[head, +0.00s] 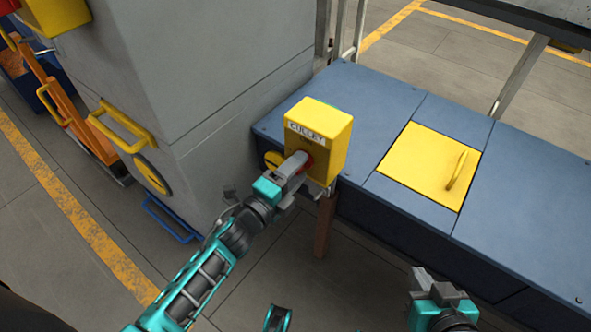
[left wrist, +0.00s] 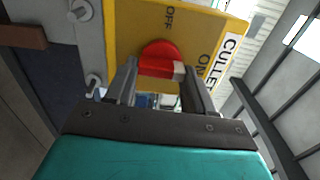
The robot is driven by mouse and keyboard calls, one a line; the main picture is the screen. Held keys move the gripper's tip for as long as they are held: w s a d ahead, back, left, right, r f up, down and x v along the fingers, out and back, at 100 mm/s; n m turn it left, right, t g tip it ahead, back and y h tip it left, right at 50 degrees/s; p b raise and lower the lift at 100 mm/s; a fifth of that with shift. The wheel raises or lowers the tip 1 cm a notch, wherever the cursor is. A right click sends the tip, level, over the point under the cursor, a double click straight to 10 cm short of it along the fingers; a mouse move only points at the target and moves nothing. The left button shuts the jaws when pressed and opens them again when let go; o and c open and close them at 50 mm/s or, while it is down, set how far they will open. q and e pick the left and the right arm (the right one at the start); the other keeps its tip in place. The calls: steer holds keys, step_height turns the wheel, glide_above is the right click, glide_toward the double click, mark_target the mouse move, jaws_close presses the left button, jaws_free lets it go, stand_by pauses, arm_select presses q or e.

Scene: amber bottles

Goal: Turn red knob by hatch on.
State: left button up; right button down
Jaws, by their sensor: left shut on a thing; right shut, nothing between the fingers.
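The red knob (head: 308,161) is on the front of a yellow box (head: 327,128) labelled CULLET, beside the yellow hatch (head: 415,170). In the left wrist view the knob (left wrist: 158,52) shows a pale mark at its lower right, on the side towards the word ON; OFF stands above it. My left gripper (head: 298,167) is shut on the knob. Its fingers (left wrist: 162,85) stand on either side of the knob and hide part of it. My right gripper (head: 424,279) is shut and empty at the lower right, away from the box.
A blue bench (head: 520,190) carries the hatch and extends right. A grey cabinet (head: 190,80) with a yellow handle (head: 122,126) stands left of the box. A blue handle (head: 172,222) sits low on it. Open floor lies in front.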

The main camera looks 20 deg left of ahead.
arm_select(q)
steer(key=o, duration=1)
steer(key=shift+o, duration=0.2)
steer(key=p+v, duration=0.1)
steer(key=v, duration=1.2)
steer(key=shift+p, duration=0.35)
steer(key=shift+w, duration=0.1)
